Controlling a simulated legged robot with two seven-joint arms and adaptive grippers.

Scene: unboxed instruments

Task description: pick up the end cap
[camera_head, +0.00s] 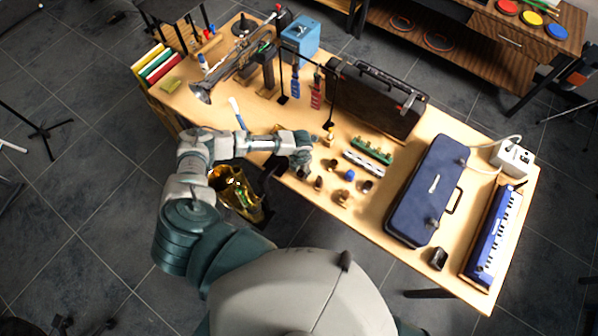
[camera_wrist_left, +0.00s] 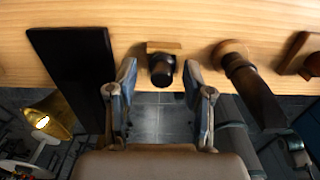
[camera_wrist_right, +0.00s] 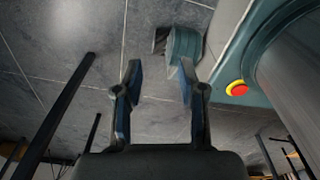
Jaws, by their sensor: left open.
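A small black cylinder on a square tan base, which looks like the end cap (camera_wrist_left: 161,70), is at the table's near edge in the left wrist view. My left gripper (camera_wrist_left: 160,78) is open, with one finger on either side of it and a gap to each. In the head view my left gripper (camera_head: 302,158) is over the table's front edge, by the small parts, and partly hides what is under it. My right gripper (camera_wrist_right: 160,68) is open and empty above the floor in the right wrist view.
A dark upright slab (camera_wrist_left: 75,75) stands left of the gripper and a brown knobbed part (camera_wrist_left: 245,80) right of it. Several small parts, one blue (camera_head: 350,175), lie nearby. A blue case (camera_head: 428,190) and a black case (camera_head: 378,98) take up the table (camera_head: 395,165).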

